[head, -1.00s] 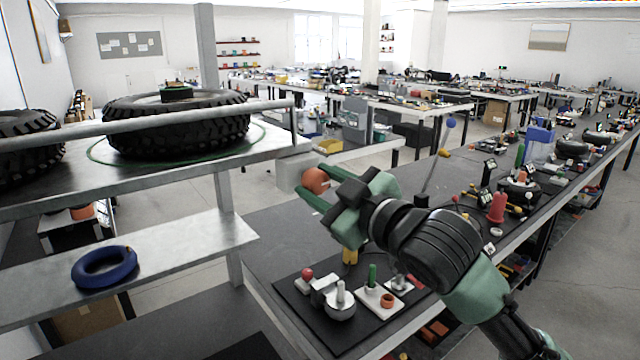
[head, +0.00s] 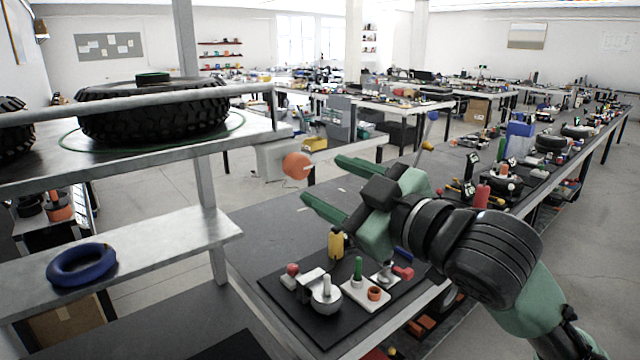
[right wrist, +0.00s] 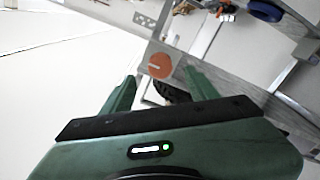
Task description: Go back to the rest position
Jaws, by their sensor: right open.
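My right gripper (head: 322,180) is open, with its two green fingers pointing left over the dark workbench (head: 265,225). Nothing is between the fingers. A round orange knob-like thing (head: 297,165) shows just beyond the fingertips, apart from them in the picture. It also shows in the right wrist view (right wrist: 160,66), ahead of the spread fingers. What holds it up cannot be made out. My left gripper is not in view.
A metal rack on the left has a rail (head: 120,108), a big black tyre (head: 155,115) and a blue ring (head: 82,265) on its lower shelf (head: 180,240). Below my right gripper, a black mat (head: 345,330) bears small parts and a yellow cylinder (head: 336,245). Open floor lies at right.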

